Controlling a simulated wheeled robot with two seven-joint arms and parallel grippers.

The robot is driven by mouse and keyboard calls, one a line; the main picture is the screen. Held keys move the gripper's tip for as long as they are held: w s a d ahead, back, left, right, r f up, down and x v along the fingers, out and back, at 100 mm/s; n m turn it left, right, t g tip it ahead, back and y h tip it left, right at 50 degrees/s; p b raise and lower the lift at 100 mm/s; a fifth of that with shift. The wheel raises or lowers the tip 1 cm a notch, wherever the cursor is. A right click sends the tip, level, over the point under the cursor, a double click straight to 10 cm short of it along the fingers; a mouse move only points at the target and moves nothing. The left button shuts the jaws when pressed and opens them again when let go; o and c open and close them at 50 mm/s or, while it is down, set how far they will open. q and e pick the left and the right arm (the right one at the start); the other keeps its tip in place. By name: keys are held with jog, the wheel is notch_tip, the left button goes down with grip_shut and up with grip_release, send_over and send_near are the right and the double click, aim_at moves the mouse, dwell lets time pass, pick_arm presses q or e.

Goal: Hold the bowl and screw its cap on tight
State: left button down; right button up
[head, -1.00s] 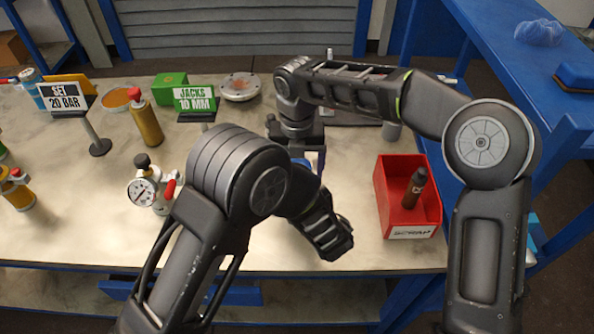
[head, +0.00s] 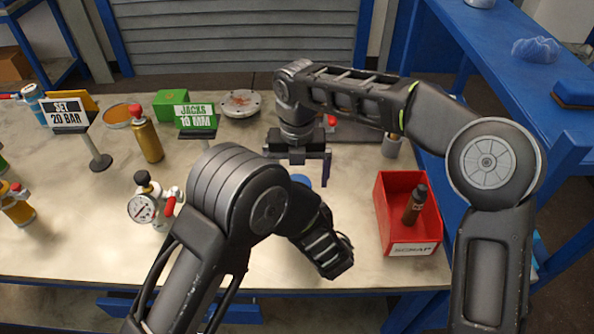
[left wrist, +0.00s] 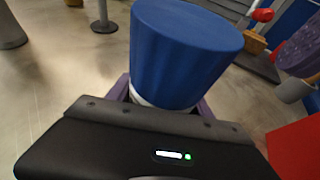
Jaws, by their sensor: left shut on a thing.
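A ribbed blue cap (left wrist: 185,50) fills the middle of the left wrist view, with a white rim or neck just below it. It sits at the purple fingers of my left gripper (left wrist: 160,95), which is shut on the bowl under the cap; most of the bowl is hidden. In the head view my left arm hides that gripper, and only a bit of the blue cap (head: 301,180) shows. My right gripper (head: 298,170) points down just behind and above the cap. One finger stands out at its right edge, apart from the cap, and its jaws look open.
A red scrap bin (head: 425,233) holding a brown bottle stands to the right. A pressure gauge with a red handle (head: 148,208) is to the left of my left arm. Signs, a gold bottle (head: 148,138), a green box and a flange lie behind. The front middle table is bare.

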notch_tip(320, 180, up, 6)
jog(key=shift+f, duration=0.15)
jog(key=shift+r, duration=0.85)
pick_arm(q)
jog(key=shift+c, duration=1.8)
grip_release()
jog(key=shift+s+d, duration=0.1)
jog(key=shift+b+v, duration=0.75)
jog(key=shift+v, duration=3.05)
pick_arm(e)
jog(key=shift+f, duration=0.75)
